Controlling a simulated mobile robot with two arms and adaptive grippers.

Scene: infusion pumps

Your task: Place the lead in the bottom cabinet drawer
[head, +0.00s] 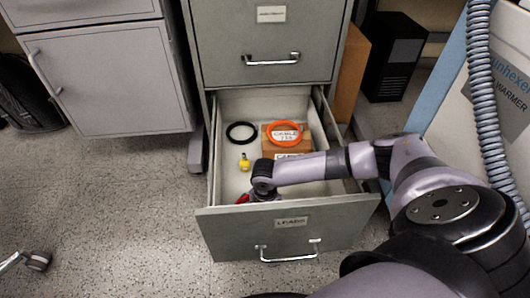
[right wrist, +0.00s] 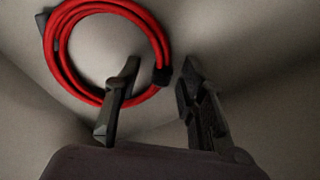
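The lead is a red coiled cable (right wrist: 65,45) with dark ends. It appears to lie on the pale floor of the open bottom drawer (head: 230,225), whose front reads "LEADS". In the head view only a small red part (head: 243,198) shows beside my right gripper (head: 264,192), inside the drawer near its front. In the right wrist view my right gripper (right wrist: 158,85) is open. Its left finger overlaps the coil's right side, and the cable's dark end shows between the fingertips. Contact cannot be told. My left gripper is out of view.
The drawer also holds a black ring (head: 240,124), a cardboard box (head: 270,147) with an orange coil (head: 302,128) on top, and a small yellow item (head: 245,163). The upper drawer (head: 225,50) is shut. A warmer unit (head: 500,110) with a grey hose stands at right.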

